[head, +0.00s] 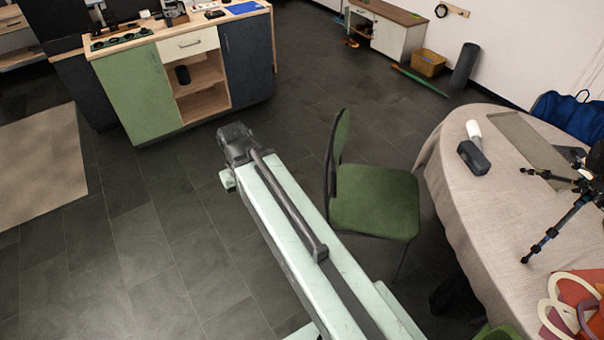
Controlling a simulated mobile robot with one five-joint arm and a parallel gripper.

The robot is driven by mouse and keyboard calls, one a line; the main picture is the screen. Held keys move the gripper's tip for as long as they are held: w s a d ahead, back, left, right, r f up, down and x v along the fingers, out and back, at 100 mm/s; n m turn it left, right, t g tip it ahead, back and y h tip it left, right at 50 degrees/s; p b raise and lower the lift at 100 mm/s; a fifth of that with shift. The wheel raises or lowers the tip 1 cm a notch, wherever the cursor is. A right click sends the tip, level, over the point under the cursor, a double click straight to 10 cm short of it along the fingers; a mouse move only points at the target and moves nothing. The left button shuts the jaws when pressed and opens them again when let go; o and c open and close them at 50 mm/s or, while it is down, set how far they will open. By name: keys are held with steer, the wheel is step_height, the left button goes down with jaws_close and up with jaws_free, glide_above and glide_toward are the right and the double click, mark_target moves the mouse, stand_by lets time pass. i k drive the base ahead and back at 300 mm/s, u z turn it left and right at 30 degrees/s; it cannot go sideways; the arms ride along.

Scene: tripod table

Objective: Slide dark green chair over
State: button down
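The dark green chair (374,205) stands upright on the dark tiled floor in the head view, just left of the cloth-covered round table. Its backrest (339,150) is on the left side and its seat faces the table. My arm reaches up from the bottom of the picture, left of the chair, and hides part of its lower legs. My gripper (228,180) is at the arm's far end, left of the backrest and apart from it. Its fingers are too small and turned away to tell whether they are open or shut.
A green and dark cabinet (140,95) stands at the upper left, beside a beige rug (40,165).

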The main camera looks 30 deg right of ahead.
mark_target(376, 203)
steer(key=u, duration=0.5)
steer(key=i, duration=1.85)
steer(key=z, duration=0.05)
